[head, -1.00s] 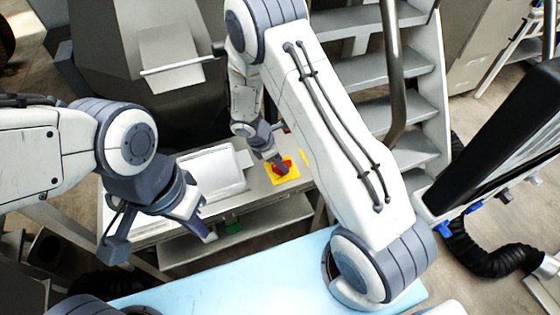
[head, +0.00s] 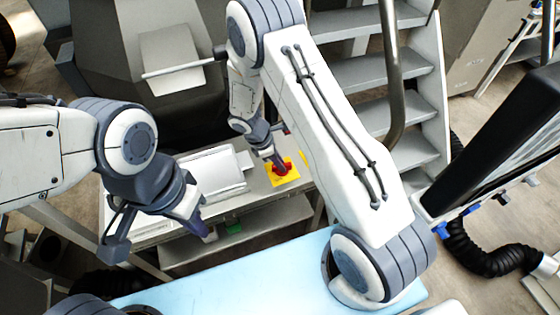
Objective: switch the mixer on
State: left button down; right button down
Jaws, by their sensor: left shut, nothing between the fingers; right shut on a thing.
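A red rotary switch (head: 287,168) sits on a yellow plate (head: 284,179) on the grey machine panel, near the middle of the head view. My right gripper (head: 279,163) reaches down onto the red switch and is shut on it. The fingers hide part of the switch, so its exact angle is hard to tell. My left gripper (head: 207,236) is shut and empty, hanging left of and nearer than the switch, in front of the panel.
A white tray-like panel (head: 213,172) lies left of the switch. A dark grey machine body with a white lever bar (head: 178,68) stands behind. Metal steps with a handrail (head: 396,90) rise to the right. A light blue surface (head: 250,270) lies in front.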

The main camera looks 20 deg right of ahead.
jog(key=m+g, duration=0.1)
jog(key=m, duration=0.2)
jog(key=shift+w+y, duration=0.1)
jog(key=shift+y, duration=0.2)
jog(key=m+g+y, duration=0.1)
jog(key=m, duration=0.3)
jog(key=shift+w+d, duration=0.1)
jog(key=shift+w, duration=0.05)
jog(key=m+g+y, duration=0.1)
jog(key=m, duration=0.3)
jog(key=shift+d+m+b, duration=0.1)
jog(key=shift+m+b, duration=0.3)
jog(key=shift+d+m+g+y, duration=0.15)
jog(key=shift+m+y, duration=0.3)
jog(key=shift+m, duration=0.5)
jog(key=shift+a+m+g+y, duration=0.15)
jog(key=shift+m+y, duration=0.3)
jog(key=shift+m, duration=0.5)
jog(key=shift+d, duration=0.1)
jog(key=c, duration=0.8)
grip_release()
jog(key=shift+r, duration=0.1)
